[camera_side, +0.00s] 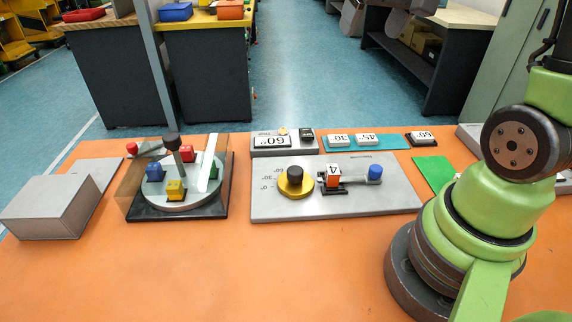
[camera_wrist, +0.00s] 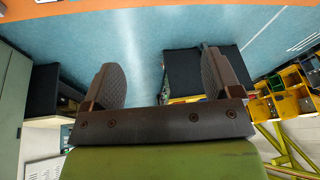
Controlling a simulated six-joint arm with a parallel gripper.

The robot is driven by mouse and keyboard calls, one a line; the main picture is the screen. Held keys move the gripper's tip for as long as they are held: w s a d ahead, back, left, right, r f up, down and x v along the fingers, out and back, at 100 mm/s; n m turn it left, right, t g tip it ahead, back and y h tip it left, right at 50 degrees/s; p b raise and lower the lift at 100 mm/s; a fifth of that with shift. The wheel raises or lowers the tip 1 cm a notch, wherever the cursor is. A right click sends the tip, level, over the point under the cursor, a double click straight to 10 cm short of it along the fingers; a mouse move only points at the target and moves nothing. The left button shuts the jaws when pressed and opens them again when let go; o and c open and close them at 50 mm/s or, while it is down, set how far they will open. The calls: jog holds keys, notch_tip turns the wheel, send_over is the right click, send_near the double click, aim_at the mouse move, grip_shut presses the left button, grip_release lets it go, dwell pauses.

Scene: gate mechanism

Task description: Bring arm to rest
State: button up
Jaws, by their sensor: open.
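My gripper (camera_wrist: 165,82) shows in the wrist view with its two dark fingers wide apart and nothing between them. It points away from the table, over the blue floor. My gripper touches none of these.
A round turntable (camera_side: 190,198) with red, blue, yellow and green blocks stands left of the panel, beside a grey box (camera_side: 48,207). Label tiles lie behind the panel on a teal strip (camera_side: 390,143), and a green mat (camera_side: 433,172) lies to the right. The front of the table is clear.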

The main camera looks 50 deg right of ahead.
jog(key=s+a+r+n+t+y, duration=0.1)
jog(key=s+a, duration=0.4)
jog(key=a, duration=0.3)
jog(key=s+a+n+t+y, duration=0.1)
jog(key=s+a+t+y, duration=0.1)
jog(key=s+a, duration=0.4)
jog(key=shift+s+a+r, duration=0.15)
jog(key=shift+a+r, duration=0.25)
jog(key=shift+a, duration=0.7)
jog(key=shift+c, duration=0.5)
